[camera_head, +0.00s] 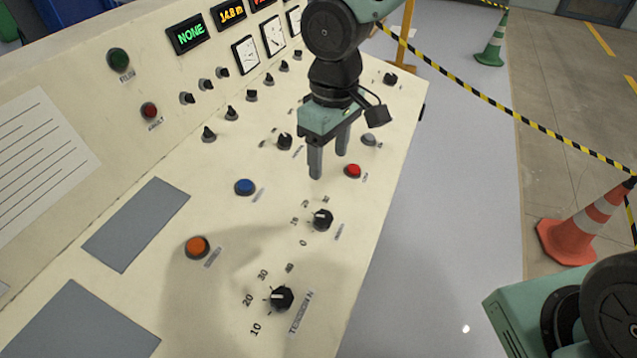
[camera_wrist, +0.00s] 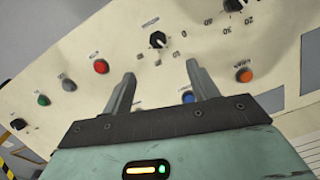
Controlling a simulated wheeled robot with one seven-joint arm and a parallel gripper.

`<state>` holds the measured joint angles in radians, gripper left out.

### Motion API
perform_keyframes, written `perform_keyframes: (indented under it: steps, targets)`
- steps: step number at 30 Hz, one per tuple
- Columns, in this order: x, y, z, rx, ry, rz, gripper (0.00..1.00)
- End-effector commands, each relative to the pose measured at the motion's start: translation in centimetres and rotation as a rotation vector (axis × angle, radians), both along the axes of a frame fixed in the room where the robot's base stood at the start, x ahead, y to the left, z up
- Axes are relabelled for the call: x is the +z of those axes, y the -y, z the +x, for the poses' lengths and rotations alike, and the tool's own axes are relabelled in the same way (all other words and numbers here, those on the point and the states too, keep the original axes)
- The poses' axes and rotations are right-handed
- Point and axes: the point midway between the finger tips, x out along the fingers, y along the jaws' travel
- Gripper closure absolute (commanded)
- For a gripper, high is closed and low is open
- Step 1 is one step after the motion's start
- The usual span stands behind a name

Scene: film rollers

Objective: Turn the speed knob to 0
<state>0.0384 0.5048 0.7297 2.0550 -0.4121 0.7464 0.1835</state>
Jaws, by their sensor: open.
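The speed knob (camera_head: 322,220) is a small black dial on the slanted cream panel, with a printed scale from 0 upward around its left and far sides. Its white mark points left, roughly toward the 10; its label is too small to read. In the wrist view the knob (camera_wrist: 157,40) lies beyond the fingertips, about midway between them. My gripper (camera_head: 328,163) is open and empty, fingers pointing down above the panel, on the far side of the knob and apart from it. Both fingers also show in the wrist view (camera_wrist: 160,74).
The larger tension knob (camera_head: 281,298) sits nearer. A red button (camera_head: 353,171) is close to my fingers; a blue button (camera_head: 245,187) and an orange button (camera_head: 197,246) lie left. Several small switches line the panel's far side. A traffic cone (camera_head: 572,235) stands on the floor at right.

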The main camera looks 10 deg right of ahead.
Motion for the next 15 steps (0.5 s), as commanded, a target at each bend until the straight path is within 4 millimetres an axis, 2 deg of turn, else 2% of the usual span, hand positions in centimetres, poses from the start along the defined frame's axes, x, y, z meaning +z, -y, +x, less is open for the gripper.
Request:
perform_keyframes:
  steps: [4,7,15]
  targets:
    - [-0.2,0.0,0.0,-0.001,-0.001,0.0,0.41]
    - [-1.1,0.0,0.0,0.001,-0.003,-0.001,0.41]
    - [-6.2,-0.3,-0.3,0.003,-0.006,0.0,0.41]
